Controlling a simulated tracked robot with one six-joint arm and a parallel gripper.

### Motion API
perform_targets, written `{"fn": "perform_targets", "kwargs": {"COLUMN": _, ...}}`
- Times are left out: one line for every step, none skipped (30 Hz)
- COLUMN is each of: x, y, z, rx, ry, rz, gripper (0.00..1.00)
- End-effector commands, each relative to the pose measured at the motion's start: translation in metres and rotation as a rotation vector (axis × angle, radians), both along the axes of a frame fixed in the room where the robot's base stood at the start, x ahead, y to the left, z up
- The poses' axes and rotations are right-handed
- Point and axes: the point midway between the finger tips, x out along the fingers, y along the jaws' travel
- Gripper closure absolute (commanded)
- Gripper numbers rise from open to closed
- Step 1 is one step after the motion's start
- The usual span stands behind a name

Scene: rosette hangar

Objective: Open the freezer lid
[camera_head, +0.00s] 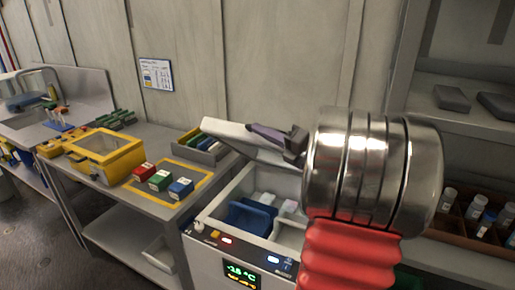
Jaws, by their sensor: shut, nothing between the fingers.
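The white freezer (208,261) stands at the lower middle with a lit green display on its front. Its pale lid (228,133) is raised and tilted at the back, so the inside shows. Inside are a blue bin (250,217) and some small pale packs. My gripper (256,130), dark and purplish, reaches left from my arm over the lid. It is shut with nothing seen in it. It overlaps the lid in the picture; I cannot tell whether it touches. My arm hides the freezer's right side.
A grey bench on the left holds a yellow box (106,152), red, green and blue blocks (160,180) on a yellow-framed mat, and a rack (204,148). On the right, shelving holds a wooden tray of vials (477,215). Floor shows at the lower left.

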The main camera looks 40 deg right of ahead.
Motion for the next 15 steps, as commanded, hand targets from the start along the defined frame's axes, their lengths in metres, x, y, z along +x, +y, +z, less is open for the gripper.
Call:
{"fn": "perform_targets", "kwargs": {"x": 0.0, "y": -0.017, "z": -0.007, "rx": 0.032, "ry": 0.029, "rz": -0.032, "gripper": 1.0}}
{"fn": "perform_targets", "kwargs": {"x": 0.001, "y": -0.02, "z": -0.003, "rx": 0.042, "ry": 0.032, "rz": -0.032, "gripper": 1.0}}
{"fn": "perform_targets", "kwargs": {"x": 0.003, "y": -0.023, "z": 0.002, "rx": 0.053, "ry": 0.035, "rz": -0.031, "gripper": 1.0}}
{"fn": "perform_targets", "kwargs": {"x": 0.004, "y": -0.026, "z": 0.006, "rx": 0.062, "ry": 0.039, "rz": -0.032, "gripper": 1.0}}
{"fn": "perform_targets", "kwargs": {"x": 0.005, "y": -0.03, "z": 0.009, "rx": 0.071, "ry": 0.044, "rz": -0.031, "gripper": 1.0}}
{"fn": "perform_targets", "kwargs": {"x": 0.006, "y": -0.034, "z": 0.014, "rx": 0.083, "ry": 0.048, "rz": -0.03, "gripper": 1.0}}
{"fn": "perform_targets", "kwargs": {"x": 0.008, "y": -0.037, "z": 0.017, "rx": 0.092, "ry": 0.052, "rz": -0.029, "gripper": 1.0}}
{"fn": "perform_targets", "kwargs": {"x": 0.009, "y": -0.04, "z": 0.021, "rx": 0.1, "ry": 0.054, "rz": -0.029, "gripper": 1.0}}
{"fn": "perform_targets", "kwargs": {"x": 0.01, "y": -0.044, "z": 0.025, "rx": 0.112, "ry": 0.059, "rz": -0.029, "gripper": 1.0}}
{"fn": "perform_targets", "kwargs": {"x": 0.011, "y": -0.047, "z": 0.029, "rx": 0.122, "ry": 0.063, "rz": -0.029, "gripper": 1.0}}
{"fn": "perform_targets", "kwargs": {"x": 0.013, "y": -0.051, "z": 0.032, "rx": 0.131, "ry": 0.067, "rz": -0.028, "gripper": 1.0}}
{"fn": "perform_targets", "kwargs": {"x": 0.014, "y": -0.055, "z": 0.036, "rx": 0.143, "ry": 0.073, "rz": -0.027, "gripper": 1.0}}
{"fn": "perform_targets", "kwargs": {"x": 0.016, "y": -0.059, "z": 0.039, "rx": 0.151, "ry": 0.076, "rz": -0.027, "gripper": 1.0}}
{"fn": "perform_targets", "kwargs": {"x": 0.017, "y": -0.062, "z": 0.042, "rx": 0.16, "ry": 0.08, "rz": -0.026, "gripper": 1.0}}
{"fn": "perform_targets", "kwargs": {"x": 0.018, "y": -0.067, "z": 0.047, "rx": 0.172, "ry": 0.084, "rz": -0.027, "gripper": 1.0}}
